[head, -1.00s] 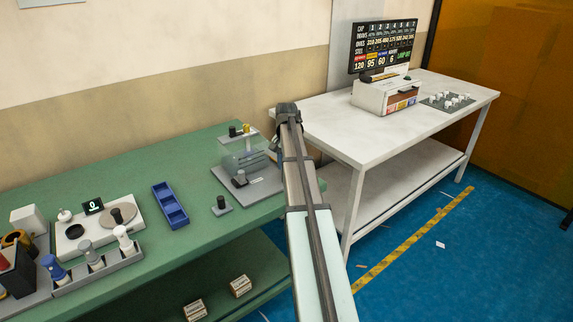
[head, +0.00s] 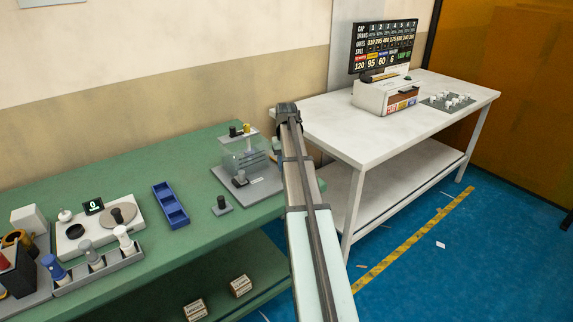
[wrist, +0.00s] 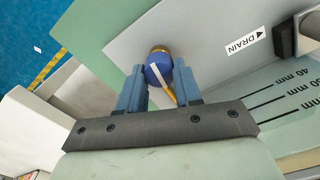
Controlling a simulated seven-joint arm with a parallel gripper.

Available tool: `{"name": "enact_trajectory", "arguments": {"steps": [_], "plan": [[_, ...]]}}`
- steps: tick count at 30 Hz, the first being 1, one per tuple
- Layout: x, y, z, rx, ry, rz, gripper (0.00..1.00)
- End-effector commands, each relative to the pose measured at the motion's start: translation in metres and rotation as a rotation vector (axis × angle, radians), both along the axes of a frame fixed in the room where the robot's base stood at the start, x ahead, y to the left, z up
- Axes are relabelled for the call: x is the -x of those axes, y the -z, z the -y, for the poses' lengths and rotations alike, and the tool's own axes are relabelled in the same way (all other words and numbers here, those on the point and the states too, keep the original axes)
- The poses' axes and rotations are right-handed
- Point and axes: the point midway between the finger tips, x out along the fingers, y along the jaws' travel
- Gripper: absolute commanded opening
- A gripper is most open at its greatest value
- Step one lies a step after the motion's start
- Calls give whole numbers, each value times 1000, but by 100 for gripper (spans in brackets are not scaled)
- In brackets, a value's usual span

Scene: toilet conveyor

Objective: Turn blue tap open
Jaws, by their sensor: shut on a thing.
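The blue tap (wrist: 157,72) shows in the wrist view as a round blue knob with a white stripe, on a brass-coloured fitting. My gripper (wrist: 158,86) has its two blue fingers on either side of the knob and is shut on it. A strip of yellow-orange shows just below the knob, between the fingers. In the head view my arm hides the tap and most of the gripper, beside the clear tank (head: 243,155) on the green bench.
A DRAIN label (wrist: 258,42) and a millimetre scale (wrist: 275,95) lie right of the tap. On the green bench (head: 150,240) are a blue tray (head: 170,205) and a small black-knobbed block (head: 221,206). A white table (head: 335,130) stands to the right.

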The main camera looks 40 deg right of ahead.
Motion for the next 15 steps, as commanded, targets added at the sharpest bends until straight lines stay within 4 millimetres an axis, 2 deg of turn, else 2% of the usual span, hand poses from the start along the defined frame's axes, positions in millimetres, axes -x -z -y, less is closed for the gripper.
{"name": "enact_trajectory", "arguments": {"steps": [6,15], "plan": [[0,0,0,0,-106,0,3],[0,0,-1,0,-167,0,3]]}}
